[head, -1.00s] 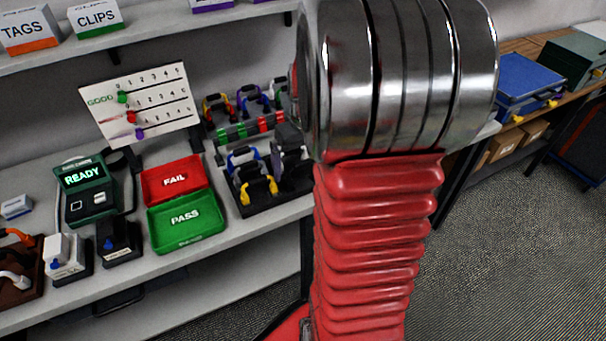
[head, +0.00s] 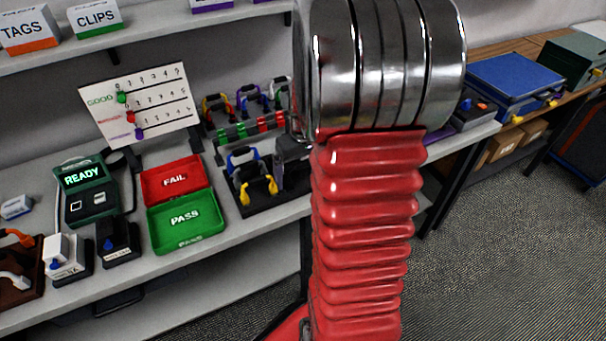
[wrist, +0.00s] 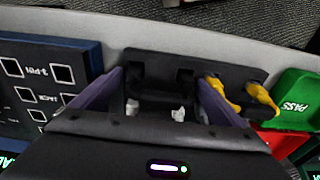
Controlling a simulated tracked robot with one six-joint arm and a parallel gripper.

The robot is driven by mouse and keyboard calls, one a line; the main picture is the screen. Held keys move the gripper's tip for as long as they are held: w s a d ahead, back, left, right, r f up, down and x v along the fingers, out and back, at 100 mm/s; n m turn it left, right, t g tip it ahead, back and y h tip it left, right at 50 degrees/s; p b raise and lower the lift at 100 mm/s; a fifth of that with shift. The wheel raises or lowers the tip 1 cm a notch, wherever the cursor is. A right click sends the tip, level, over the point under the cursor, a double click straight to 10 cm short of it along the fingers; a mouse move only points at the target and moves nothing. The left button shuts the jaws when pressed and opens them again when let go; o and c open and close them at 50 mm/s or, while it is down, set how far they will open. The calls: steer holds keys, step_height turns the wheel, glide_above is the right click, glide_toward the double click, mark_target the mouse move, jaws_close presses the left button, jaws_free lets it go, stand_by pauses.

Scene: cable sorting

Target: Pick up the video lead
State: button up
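A black lead (wrist: 158,92) with white ends lies on a black holder (wrist: 205,68) in the wrist view; no label shows whether it is the video lead. My gripper (wrist: 160,98) is open, with its two purple fingers apart on either side of the black lead. I cannot tell whether they touch it. A yellow lead (wrist: 262,97) stands on the same holder, just right of the right finger. In the head view the yellow lead (head: 258,188) and a blue lead (head: 243,157) sit left of my gripper, and my arm hides part of the holder.
A blue panel (wrist: 40,85) with square sockets lies left of the holder in the wrist view. The green PASS tray (head: 187,220) and red FAIL tray (head: 175,180) stand left of the holder. A rack of leads (head: 247,120) stands behind it.

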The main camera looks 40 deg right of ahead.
steer(key=c, duration=1)
step_height(320, 180, up, 10)
steer(key=shift+r, duration=0.1)
stand_by(0.8)
steer(key=shift+r, duration=1.4)
